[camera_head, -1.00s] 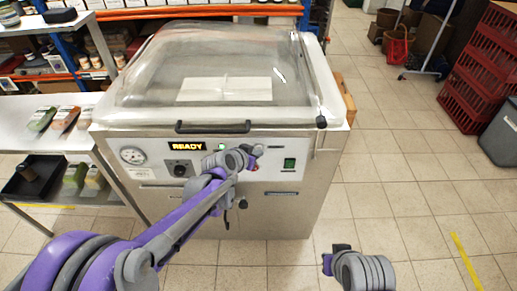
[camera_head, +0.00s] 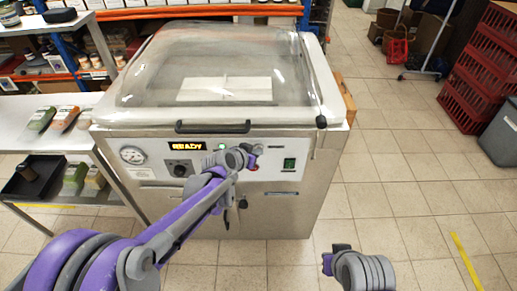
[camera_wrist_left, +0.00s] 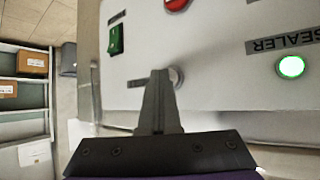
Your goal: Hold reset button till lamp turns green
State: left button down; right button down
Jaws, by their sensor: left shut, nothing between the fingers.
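The lamp glows green on the machine's front panel in the head view (camera_head: 222,146); in the left wrist view the green lamp (camera_wrist_left: 291,66) sits by a label reading SEALER. My left gripper (camera_head: 257,151) is shut and empty, right at the panel. In the left wrist view its fingertips (camera_wrist_left: 160,76) overlap a round silver button (camera_wrist_left: 177,76), partly hidden behind them. I cannot tell whether the button is pressed in, and its label is not readable. A red button (camera_wrist_left: 176,4) and a green switch (camera_wrist_left: 115,40) are nearby.
The machine (camera_head: 275,215) has a clear lid, a gauge (camera_head: 132,155) and a lit display (camera_head: 187,146). A metal table (camera_head: 40,140) with packs stands left. Red crates (camera_head: 480,70) stand at right. My right arm shows low in view.

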pick_arm(q)
jog(key=shift+s, duration=0.7)
jog(key=s, duration=0.5)
dwell(0.8)
jog(key=s+a+n+g+y, duration=0.2)
jog(key=s+a, duration=0.6)
jog(key=s, duration=0.5)
jog(key=s+a+n+g+y, duration=0.1)
jog(key=s+a+n+y, duration=0.2)
jog(key=s+a, duration=0.6)
jog(key=s+n, duration=0.1)
jog(key=s, duration=0.4)
jog(key=shift+f+g+y+p, duration=0.2)
jog(key=shift+g+y+p, duration=0.1)
jog(key=shift+g, duration=0.1)
jog(key=shift+a, duration=0.1)
